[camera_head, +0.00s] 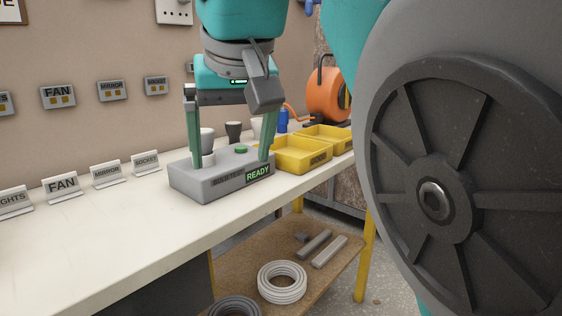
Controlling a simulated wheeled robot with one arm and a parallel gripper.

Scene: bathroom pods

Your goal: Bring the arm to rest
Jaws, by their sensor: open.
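My gripper (230,158) hangs from the teal arm above the white bench, pointing down. Its two green fingers are wide apart. They reach down around the grey test box (220,184), one finger by its left rear part and the other in front of its right end. I cannot tell whether either finger touches the box. The box has a green button on top and a lit "READY" sign on its front. A small white-grey piece (207,141) stands at the box, right beside the left finger; its lower part is partly hidden.
Yellow trays (292,155) stand right of the box, with a dark cup (233,131) and a blue bottle (283,120) behind. An orange reel (328,94) is farther back. Label stands line the bench (100,225) at left. A lower shelf holds a coiled white cable (282,283).

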